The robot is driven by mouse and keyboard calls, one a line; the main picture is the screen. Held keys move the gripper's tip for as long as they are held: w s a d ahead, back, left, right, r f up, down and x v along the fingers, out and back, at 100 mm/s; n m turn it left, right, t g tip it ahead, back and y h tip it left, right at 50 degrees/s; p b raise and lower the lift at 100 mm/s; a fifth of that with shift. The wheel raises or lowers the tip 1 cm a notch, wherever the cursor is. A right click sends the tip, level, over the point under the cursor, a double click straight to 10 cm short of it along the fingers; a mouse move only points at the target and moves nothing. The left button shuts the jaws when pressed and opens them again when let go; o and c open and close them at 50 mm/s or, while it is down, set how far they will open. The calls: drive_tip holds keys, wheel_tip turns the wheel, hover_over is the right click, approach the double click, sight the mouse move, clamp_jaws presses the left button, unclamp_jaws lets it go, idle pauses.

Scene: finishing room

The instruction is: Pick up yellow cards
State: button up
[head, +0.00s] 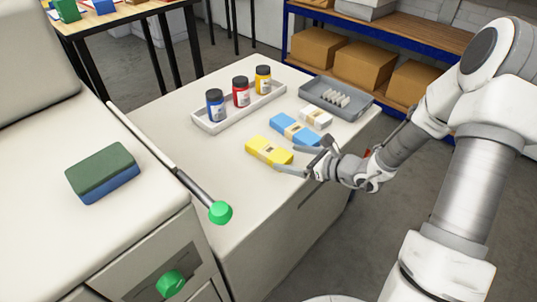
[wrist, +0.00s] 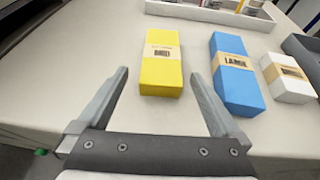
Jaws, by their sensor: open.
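The yellow cards (head: 269,151) are a banded yellow block lying flat on the white table (head: 215,160), left of the blue pack. In the wrist view the yellow cards (wrist: 161,75) lie straight ahead, just beyond and between my fingertips. My gripper (head: 300,155) is at the right of the yellow cards in the head view. In the wrist view my gripper (wrist: 159,78) is open, with nothing between its fingers. It does not appear to touch the pack.
A blue pack (head: 294,129) and a white pack (head: 316,117) lie close beside the yellow cards. A white tray (head: 205,124) with blue, red and yellow bottles and a grey tray (head: 360,111) stand behind.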

sight(270, 150)
drive_tip(key=x, duration=0.5)
drive_tip(key=b+x, duration=0.1)
drive_tip(key=x, duration=0.1)
drive_tip(key=shift+w+a+r, duration=0.15)
drive_tip(key=shift+w+r, duration=0.1)
drive_tip(key=shift+w, duration=0.15)
drive_tip(key=c, duration=1.5)
drive_tip(key=shift+r, duration=0.2)
wheel_tip(270, 150, up, 4)
drive_tip(key=shift+r+p, duration=0.15)
drive_tip(key=shift+p, duration=0.55)
drive_tip(key=s+d+r+m+t+h+p, duration=0.2)
drive_tip(key=s+d+r+m+h+p, duration=0.1)
drive_tip(key=s+d+r+p, duration=0.4)
drive_tip(key=d+p, duration=0.2)
drive_tip(key=d, duration=0.2)
drive_tip(key=shift+r+m+t+h, duration=0.15)
drive_tip(key=shift+m+t+h, duration=0.25)
